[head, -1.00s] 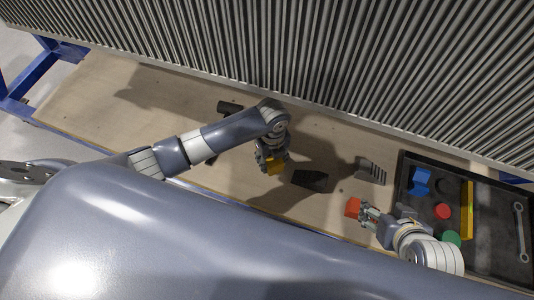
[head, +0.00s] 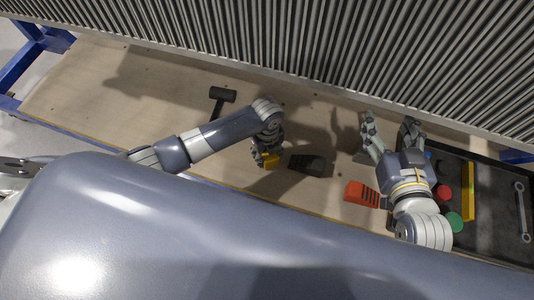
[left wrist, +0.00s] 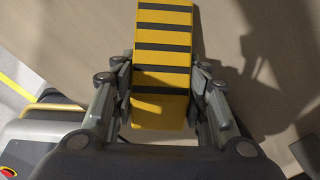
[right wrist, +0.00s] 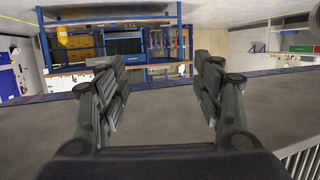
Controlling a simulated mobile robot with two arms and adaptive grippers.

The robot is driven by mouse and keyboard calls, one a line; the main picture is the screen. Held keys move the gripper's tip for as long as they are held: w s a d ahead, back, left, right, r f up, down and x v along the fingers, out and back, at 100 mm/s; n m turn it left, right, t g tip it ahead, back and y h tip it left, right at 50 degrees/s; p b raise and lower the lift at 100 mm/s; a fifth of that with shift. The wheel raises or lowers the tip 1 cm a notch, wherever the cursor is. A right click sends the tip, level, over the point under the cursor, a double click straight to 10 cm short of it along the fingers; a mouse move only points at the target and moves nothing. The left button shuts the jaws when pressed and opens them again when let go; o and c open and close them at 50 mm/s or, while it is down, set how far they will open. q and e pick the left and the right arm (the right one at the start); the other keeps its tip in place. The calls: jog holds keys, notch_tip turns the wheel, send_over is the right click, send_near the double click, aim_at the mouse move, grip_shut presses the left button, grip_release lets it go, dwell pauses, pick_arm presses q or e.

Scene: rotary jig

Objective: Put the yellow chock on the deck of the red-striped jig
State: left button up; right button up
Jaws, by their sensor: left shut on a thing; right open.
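The yellow chock (left wrist: 160,115) has dark cross stripes and sits between the two fingers of my left gripper (left wrist: 163,95), which is shut on it. In the head view the chock (head: 270,160) shows under the left gripper (head: 265,152), over the bench; I cannot tell whether it touches. My right gripper (head: 391,125) is open and empty, fingers spread toward the ribbed wall. It also shows open in the right wrist view (right wrist: 160,90). I cannot make out the red-striped jig in any view.
A red, dark-striped block (head: 361,193) and a black block (head: 307,165) lie on the bench (head: 150,95). A hammer (head: 222,95) lies behind the left arm. A dark tray (head: 495,215) at right holds coloured pieces and a wrench (head: 520,210). A ribbed wall (head: 300,45) bounds the back.

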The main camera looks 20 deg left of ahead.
dwell(0.3)
pick_arm(q)
jog(key=o, duration=1.2)
jog(key=shift+f, duration=0.1)
jog(key=shift+o, duration=0.2)
